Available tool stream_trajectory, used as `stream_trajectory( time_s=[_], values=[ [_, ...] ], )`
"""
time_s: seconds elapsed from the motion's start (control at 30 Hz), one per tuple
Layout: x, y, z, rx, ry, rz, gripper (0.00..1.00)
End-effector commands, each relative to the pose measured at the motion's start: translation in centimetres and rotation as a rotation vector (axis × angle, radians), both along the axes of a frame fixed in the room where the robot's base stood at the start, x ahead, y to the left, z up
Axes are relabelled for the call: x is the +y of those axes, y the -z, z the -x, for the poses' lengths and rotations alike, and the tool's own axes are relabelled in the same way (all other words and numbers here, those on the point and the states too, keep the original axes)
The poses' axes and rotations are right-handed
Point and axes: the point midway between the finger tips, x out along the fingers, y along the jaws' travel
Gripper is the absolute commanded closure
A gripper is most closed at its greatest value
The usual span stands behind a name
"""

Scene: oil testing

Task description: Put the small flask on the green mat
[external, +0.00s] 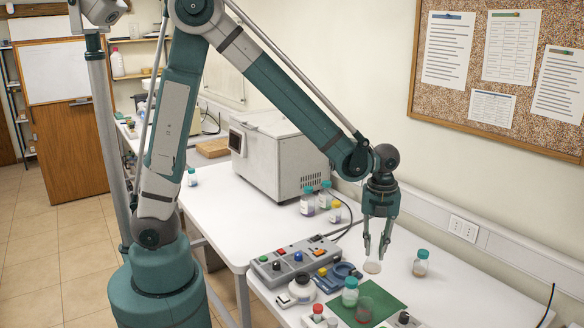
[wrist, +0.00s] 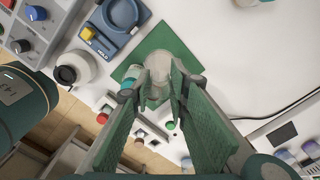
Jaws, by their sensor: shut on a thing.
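The small flask (external: 372,267), pale and wide at its base, hangs upright below my gripper (external: 376,248), which is shut on its upper part. In the wrist view the flask (wrist: 158,68) shows between the fingertips of my gripper (wrist: 163,92). The green mat (external: 392,304) lies on the white table below and a little nearer the external camera. In the wrist view the flask overlaps the mat (wrist: 165,36). The flask's neck is hidden by the fingers.
A grey control panel (external: 292,263) and a blue device (external: 341,274) lie left of the mat, with a white round-topped device (external: 301,287) beside them. Another teal-capped bottle (external: 420,263) stands to the right. The table right of the mat is mostly clear.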

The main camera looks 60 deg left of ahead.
Motion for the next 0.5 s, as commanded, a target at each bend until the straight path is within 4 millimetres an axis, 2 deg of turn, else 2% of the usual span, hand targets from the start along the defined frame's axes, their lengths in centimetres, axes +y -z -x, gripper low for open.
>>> stream_trajectory(
  time_s=[0.27,0.5],
  values=[
    [0.0,0.8,-0.1,0.0,-0.001,0.0,1.0],
    [0.0,3.4,-0.1,0.0,-0.001,0.0,1.0]
  ],
)
